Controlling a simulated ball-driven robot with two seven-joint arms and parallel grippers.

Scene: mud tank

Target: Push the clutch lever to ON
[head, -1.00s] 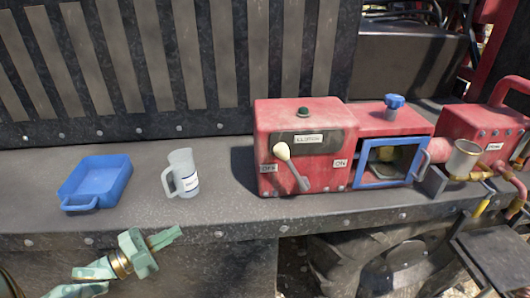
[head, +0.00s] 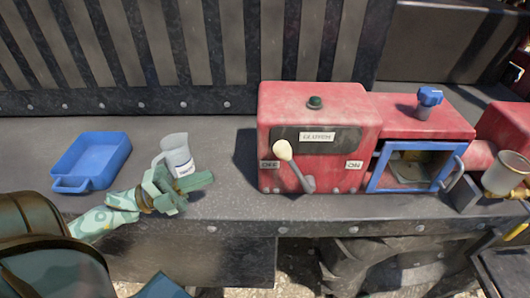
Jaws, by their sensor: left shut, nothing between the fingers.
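The clutch lever (head: 293,164) has a cream knob and a grey arm on the front of a red box (head: 318,102). Its knob leans up and to the left, nearer the OFF label (head: 269,165) than the ON label (head: 353,165) on the right. My left gripper (head: 207,180) is shut and empty. In the picture it is left of the red box, in front of the jug, with its fingers pointing right toward the lever and a gap between them. My right gripper is not in view.
A blue tray (head: 95,158) lies further left. A dark bench edge (head: 330,212) runs along the front.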

